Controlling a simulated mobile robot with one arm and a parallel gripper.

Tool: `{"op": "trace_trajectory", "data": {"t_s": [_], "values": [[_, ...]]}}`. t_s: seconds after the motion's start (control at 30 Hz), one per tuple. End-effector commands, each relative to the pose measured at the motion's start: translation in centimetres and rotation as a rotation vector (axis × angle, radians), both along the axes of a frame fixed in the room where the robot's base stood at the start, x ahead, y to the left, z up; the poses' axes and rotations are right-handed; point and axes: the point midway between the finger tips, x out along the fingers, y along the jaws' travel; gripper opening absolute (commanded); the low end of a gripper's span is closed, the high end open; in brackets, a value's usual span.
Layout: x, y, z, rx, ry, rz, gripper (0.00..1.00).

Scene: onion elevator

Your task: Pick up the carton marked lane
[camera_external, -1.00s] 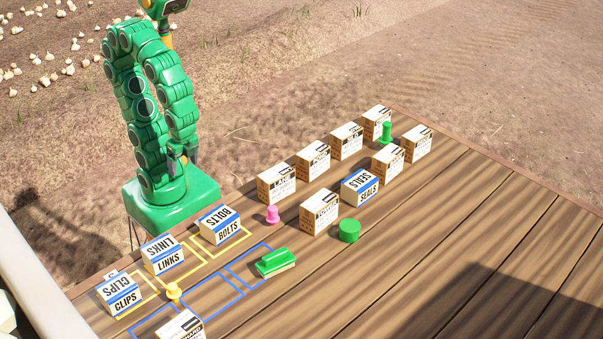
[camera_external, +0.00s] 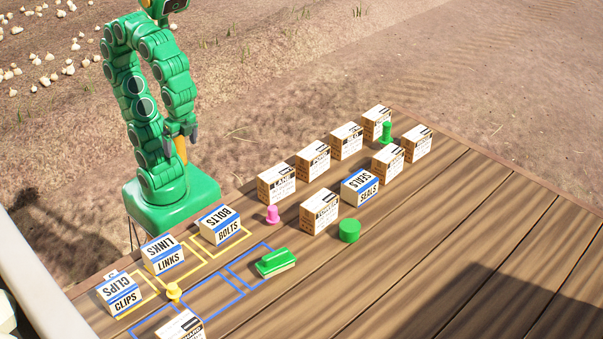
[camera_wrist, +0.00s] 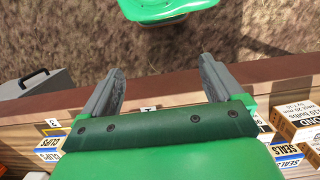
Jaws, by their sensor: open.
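The carton whose marking looks to begin with "LAN" (camera_external: 277,185) stands upright on the wooden deck at the near left end of the back row of cartons. Its full word is too small to read surely. My gripper (camera_external: 182,138) is open and empty above my green base, left of that carton and well apart from it. In the wrist view my gripper (camera_wrist: 160,80) shows two grey fingers spread apart with nothing between them. I cannot tell whether the carton shows in that view.
Other brown-and-white cartons (camera_external: 320,212) stand nearby. A pink peg (camera_external: 272,215) is just in front of the LAN carton. A SEALS box (camera_external: 360,187), green cylinder (camera_external: 349,231), green block (camera_external: 276,262) and BOLTS box (camera_external: 219,225) share the deck. The right side of the deck (camera_external: 480,220) is clear.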

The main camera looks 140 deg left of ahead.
Motion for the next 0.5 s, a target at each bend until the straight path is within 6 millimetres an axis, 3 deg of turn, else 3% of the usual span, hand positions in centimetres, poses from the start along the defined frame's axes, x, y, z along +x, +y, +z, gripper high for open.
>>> {"op": "trace_trajectory", "data": {"t_s": [0.5], "values": [[4.5,4.8,-1.5,0.195,0.055,-0.248,0.94]]}}
